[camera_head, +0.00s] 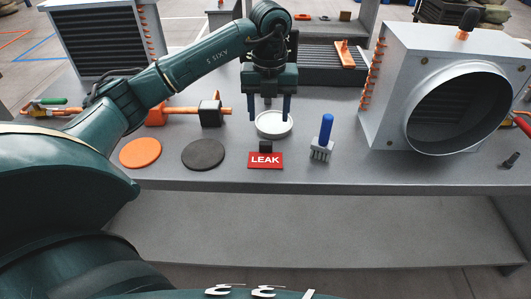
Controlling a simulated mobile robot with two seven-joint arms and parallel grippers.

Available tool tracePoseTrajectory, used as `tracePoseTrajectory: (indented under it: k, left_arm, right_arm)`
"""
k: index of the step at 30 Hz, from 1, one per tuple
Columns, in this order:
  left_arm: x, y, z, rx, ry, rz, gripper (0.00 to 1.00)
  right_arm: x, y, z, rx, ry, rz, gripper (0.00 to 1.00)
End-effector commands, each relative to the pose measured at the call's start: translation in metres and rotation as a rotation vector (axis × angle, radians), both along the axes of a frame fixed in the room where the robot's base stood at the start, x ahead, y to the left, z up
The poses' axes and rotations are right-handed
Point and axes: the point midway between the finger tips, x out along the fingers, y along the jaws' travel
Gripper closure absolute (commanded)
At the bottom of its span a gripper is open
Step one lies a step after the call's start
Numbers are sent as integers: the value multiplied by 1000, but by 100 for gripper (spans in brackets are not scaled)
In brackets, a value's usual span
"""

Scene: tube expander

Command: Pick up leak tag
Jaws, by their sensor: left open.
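The leak tag (265,161) is a red plate with white "LEAK" lettering, near the front edge of the grey bench (420,176). A small dark block shows at its back edge. My left gripper (269,112) points down with its two blue-tipped fingers apart. It is behind the tag in the picture, at a white round dish (274,131). The fingers overlap the dish in the picture, and I cannot tell if they touch it. Nothing shows held between them. My right gripper is not in view.
A blue-handled brush (326,130) stands right of the tag. A black disc (203,154) and an orange disc (140,153) lie to the left. A large grey box with a round duct (410,125) fills the right. An orange-and-black tool (211,111) lies behind the discs.

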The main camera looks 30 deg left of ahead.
Motion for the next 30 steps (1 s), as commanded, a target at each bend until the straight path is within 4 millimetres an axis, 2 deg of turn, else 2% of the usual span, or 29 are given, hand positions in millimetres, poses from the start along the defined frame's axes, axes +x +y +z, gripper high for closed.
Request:
tracePoseTrajectory:
  k: [1, 6, 14, 21, 24, 30]
  left_arm:
    - [-1, 0, -12, 0, 5, 0, 44]
    - [-1, 0, -40, -2, 3, -3, 44]
    - [-2, 1, -59, -3, 2, -3, 44]
    - [-6, 5, -94, -5, 3, -5, 44]
    - [-5, 5, -101, -4, 0, -4, 44]
    - [-5, 5, -103, -4, -1, -5, 44]
  right_arm:
    - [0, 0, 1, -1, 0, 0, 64]
    - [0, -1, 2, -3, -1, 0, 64]
    - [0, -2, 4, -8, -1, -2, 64]
    - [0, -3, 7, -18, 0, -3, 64]
    - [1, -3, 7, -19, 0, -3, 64]
    - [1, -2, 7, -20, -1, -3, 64]
